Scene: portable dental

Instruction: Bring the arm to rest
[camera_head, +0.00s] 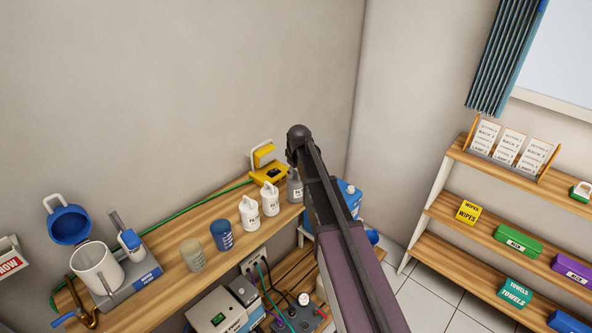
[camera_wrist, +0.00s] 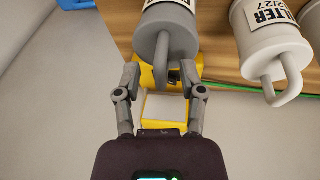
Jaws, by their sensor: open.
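My gripper (camera_wrist: 160,78) is open in the wrist view, its two fingers apart. The hooked handle of a grey canister (camera_wrist: 165,32) shows between the fingertips; I cannot tell whether the fingers touch it. In the head view my arm (camera_head: 335,225) reaches up from the bottom edge, stretched out over the right end of the wooden bench. The grey canister (camera_head: 294,188) stands there beside the arm's far end. The fingers are not clear in the head view.
White filter canisters (camera_head: 250,212) and a yellow device (camera_head: 268,174) stand close by on the bench (camera_head: 165,250). A blue container (camera_head: 350,197) is just right of the arm. Shelves (camera_head: 480,207) with boxes stand at right. The wall is behind the bench.

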